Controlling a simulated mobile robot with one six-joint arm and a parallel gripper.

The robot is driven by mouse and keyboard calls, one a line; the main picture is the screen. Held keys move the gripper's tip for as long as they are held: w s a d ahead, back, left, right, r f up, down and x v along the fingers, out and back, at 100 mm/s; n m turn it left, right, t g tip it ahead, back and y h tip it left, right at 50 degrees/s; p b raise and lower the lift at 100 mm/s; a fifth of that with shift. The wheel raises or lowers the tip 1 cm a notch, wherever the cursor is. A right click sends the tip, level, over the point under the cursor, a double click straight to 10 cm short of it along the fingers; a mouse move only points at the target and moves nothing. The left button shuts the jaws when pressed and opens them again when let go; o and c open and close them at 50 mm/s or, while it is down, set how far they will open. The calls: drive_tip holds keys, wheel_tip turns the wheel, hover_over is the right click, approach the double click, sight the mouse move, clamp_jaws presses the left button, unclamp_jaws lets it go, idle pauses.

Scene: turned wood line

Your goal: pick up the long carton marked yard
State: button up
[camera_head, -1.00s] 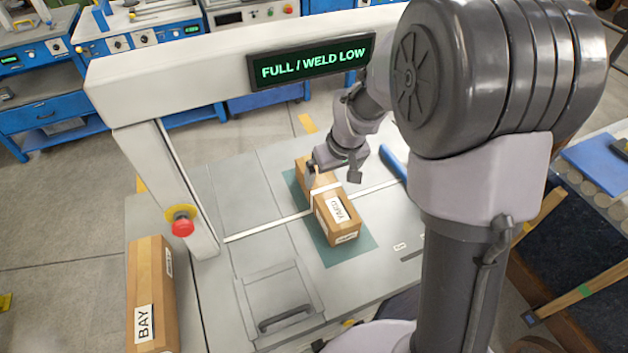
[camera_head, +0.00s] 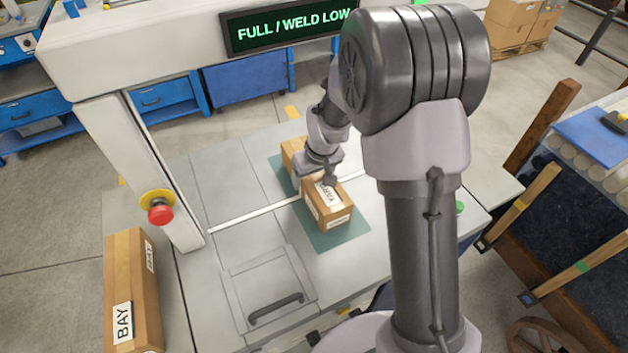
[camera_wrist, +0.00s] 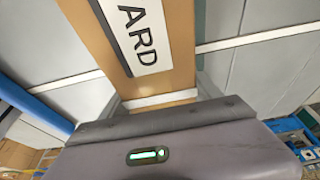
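The long carton marked YARD (camera_head: 334,210) is a brown box with a white label. It lies on a green mat (camera_head: 352,232) on the grey bench. My gripper (camera_head: 314,184) is over the carton's middle and partly covers the label in the head view. In the wrist view the carton (camera_wrist: 184,50) shows its label ending "ARD" and a white band across it. The fingers of my gripper (camera_wrist: 160,98) stand one on each side of the carton, close to its sides. I cannot tell whether they touch it.
Another long carton, marked BAY (camera_head: 148,285), stands at the lower left. A red stop button (camera_head: 160,214) is on the machine post. A sign (camera_head: 290,27) reads FULL / WELD LOW.

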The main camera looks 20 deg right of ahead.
drive_tip(key=c, duration=1.4)
drive_tip(key=shift+o, duration=0.2)
drive_tip(key=shift+r, duration=0.1)
